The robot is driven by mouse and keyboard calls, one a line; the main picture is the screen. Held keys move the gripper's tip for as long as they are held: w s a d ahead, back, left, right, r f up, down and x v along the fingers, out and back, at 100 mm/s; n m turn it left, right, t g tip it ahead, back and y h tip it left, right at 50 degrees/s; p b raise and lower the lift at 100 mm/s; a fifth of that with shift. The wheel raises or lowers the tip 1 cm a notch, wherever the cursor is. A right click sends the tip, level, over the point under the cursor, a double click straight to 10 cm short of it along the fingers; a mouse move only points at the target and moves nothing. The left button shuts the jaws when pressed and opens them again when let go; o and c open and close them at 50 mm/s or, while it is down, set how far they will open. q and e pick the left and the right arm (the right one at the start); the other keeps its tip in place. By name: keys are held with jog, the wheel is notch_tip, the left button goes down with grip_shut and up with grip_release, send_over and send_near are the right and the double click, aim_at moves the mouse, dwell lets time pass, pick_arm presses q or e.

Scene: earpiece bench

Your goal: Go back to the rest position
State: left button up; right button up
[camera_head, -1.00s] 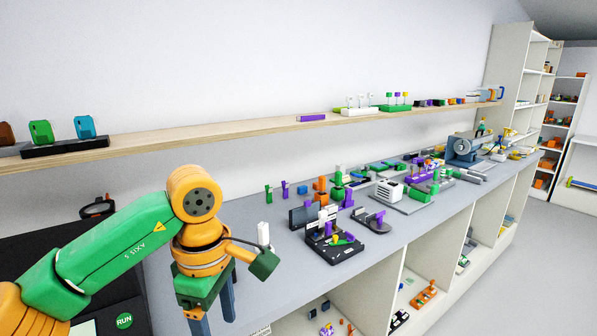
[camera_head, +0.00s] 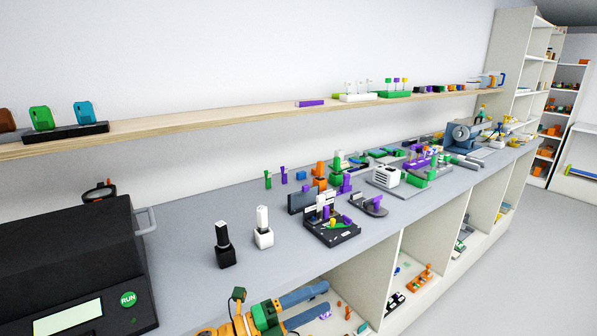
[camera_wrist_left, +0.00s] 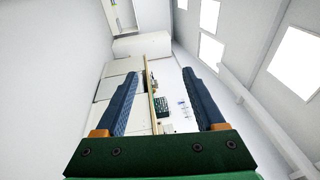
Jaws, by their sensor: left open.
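My left gripper (camera_head: 326,298) shows low in the head view, in front of the bench's front edge, with its two blue fingers pointing right. The fingers are apart and nothing is between them. In the left wrist view the two blue fingers (camera_wrist_left: 160,76) stand wide apart, with the room seen far off between them. The rest of my left arm is mostly below the head view. My right gripper is not in view.
The grey bench (camera_head: 190,262) holds a black bottle-like item (camera_head: 225,246), a white one (camera_head: 263,229) and a black fixture (camera_head: 332,231). A black machine (camera_head: 70,255) with a RUN button stands at left. A wooden shelf (camera_head: 220,118) runs along the wall.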

pick_arm(q)
jog(key=a+f+n+t+y, duration=0.3)
jog(key=a+f+n+y, duration=0.1)
jog(key=f+n, duration=0.35)
jog(key=a+f+n+t+y, duration=0.35)
jog(key=f+n, duration=0.25)
jog(key=f, duration=0.3)
jog(key=s+a+f+n+g+y, duration=0.2)
jog(key=s+a+f+n+y, duration=0.15)
jog(key=f, duration=0.35)
jog(key=s+a+f+n+g+y, duration=0.1)
jog(key=s+a+f+n+y, duration=0.25)
jog(key=f, duration=0.35)
jog(key=s+a+f+n+g+y, duration=0.1)
jog(key=s+a+f+n+g, duration=0.1)
jog(key=s, duration=0.9)
jog(key=s+a+f+n+g+y, duration=0.1)
jog(key=s+a+f+n+g, duration=0.2)
jog(key=s+f, duration=0.4)
jog(key=s+a+f+n+g+y, duration=0.1)
jog(key=s+f+n+g, duration=0.3)
jog(key=s, duration=1.1)
jog(key=shift+s+a+f+g, duration=0.2)
jog(key=shift+a+f+g, duration=0.35)
jog(key=shift+a, duration=0.35)
